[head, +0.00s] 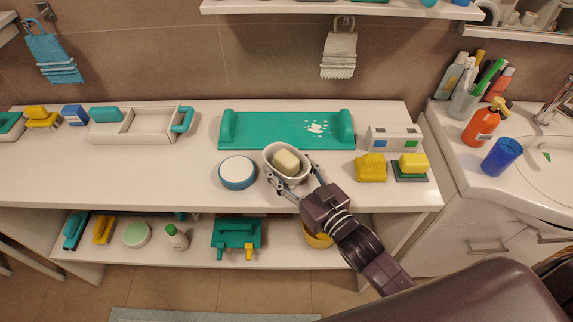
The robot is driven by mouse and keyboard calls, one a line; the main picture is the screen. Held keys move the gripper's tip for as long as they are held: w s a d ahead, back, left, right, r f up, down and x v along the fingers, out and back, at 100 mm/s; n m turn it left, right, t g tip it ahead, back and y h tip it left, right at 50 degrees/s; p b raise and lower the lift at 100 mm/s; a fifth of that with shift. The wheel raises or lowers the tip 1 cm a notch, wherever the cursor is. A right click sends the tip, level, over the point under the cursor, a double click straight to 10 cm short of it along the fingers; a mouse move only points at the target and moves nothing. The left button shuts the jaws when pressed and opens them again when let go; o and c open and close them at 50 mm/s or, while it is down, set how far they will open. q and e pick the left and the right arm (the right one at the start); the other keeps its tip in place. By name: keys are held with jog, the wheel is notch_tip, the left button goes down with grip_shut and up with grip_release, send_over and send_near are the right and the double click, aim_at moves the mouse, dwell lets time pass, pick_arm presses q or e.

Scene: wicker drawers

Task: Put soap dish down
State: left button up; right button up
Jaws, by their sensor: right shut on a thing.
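The soap dish (270,152) is a white oval bowl with a pale yellow bar of soap (286,162) in it. My right gripper (288,180) comes from the lower right and is shut on the dish at its near side. The dish is at the front of the white counter (120,180), just in front of a green tray (280,122). I cannot tell whether the dish touches the counter. The gripper's fingers hide part of the near rim. My left gripper is not in view.
A round white and blue container (238,172) stands just left of the dish. Yellow items (371,167) and a white box (394,137) stand to the right. A white open caddy (140,125) is at left. Bare counter lies left of the round container.

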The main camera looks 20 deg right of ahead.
aim_at(299, 180)
jog(key=o, duration=0.9)
jog(key=shift+f, duration=0.1)
jog(key=shift+c, duration=0.2)
jog(key=o, duration=0.5)
jog(key=shift+c, duration=0.2)
jog(key=shift+r, duration=0.25)
jog(key=shift+s+d+f, duration=0.1)
jog(key=shift+s+f, duration=0.05)
jog(key=shift+s, duration=0.2)
jog(key=b+v, duration=0.1)
jog(key=v, duration=0.8)
jog(key=shift+s+d, duration=0.1)
jog(key=shift+s, duration=0.2)
jog(key=shift+b+v, duration=0.3)
jog(key=shift+v, duration=0.55)
